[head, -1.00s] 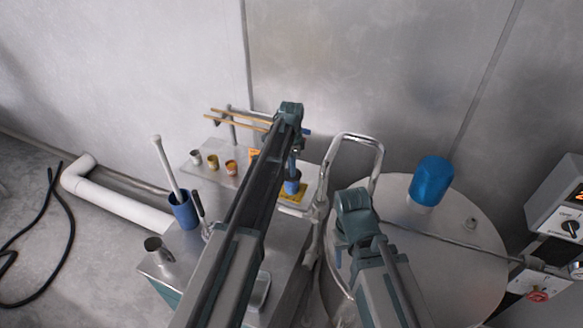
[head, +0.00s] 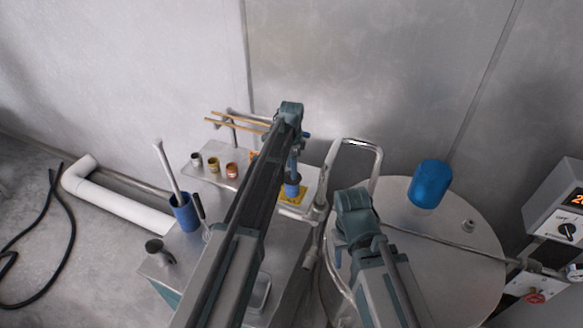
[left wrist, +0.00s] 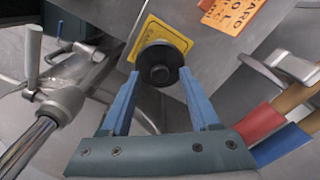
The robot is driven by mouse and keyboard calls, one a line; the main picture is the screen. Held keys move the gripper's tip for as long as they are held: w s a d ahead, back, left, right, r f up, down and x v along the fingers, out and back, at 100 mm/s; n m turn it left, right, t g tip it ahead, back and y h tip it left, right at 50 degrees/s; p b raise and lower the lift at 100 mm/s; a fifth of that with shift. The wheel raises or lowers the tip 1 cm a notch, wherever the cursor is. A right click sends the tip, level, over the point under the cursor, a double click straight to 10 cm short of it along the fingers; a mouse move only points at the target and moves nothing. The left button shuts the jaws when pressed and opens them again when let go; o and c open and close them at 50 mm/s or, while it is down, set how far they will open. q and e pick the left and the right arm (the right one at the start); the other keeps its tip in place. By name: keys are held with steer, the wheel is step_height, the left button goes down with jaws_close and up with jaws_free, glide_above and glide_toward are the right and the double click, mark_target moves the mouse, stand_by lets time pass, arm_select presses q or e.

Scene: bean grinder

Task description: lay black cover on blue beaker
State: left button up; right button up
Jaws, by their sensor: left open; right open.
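The black cover (left wrist: 160,62), round with a raised knob, shows in the left wrist view between the blue fingers of my left gripper (left wrist: 159,72). The fingers are open, one on each side of it. In the head view, my left gripper (head: 292,178) points down over the yellow label, at the blue beaker (head: 292,190). The cover appears to lie on top of the beaker, which it hides in the wrist view. I cannot tell exactly how well it is seated. My right arm is folded at the lower middle, and its fingers are hidden.
A yellow label (head: 302,195) lies under the beaker. Several small cups, including a red one (head: 232,170), stand left of it. A blue container (head: 184,212) holds a long tool. A bent metal tube (head: 378,165) rises right of the arm, beside a large round drum (head: 450,260).

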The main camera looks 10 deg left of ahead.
step_height(320, 180, up, 10)
steer(key=p, duration=0.9)
steer(key=shift+r, duration=0.2)
steer(key=shift+s+f, duration=0.1)
steer(key=shift+s, duration=0.05)
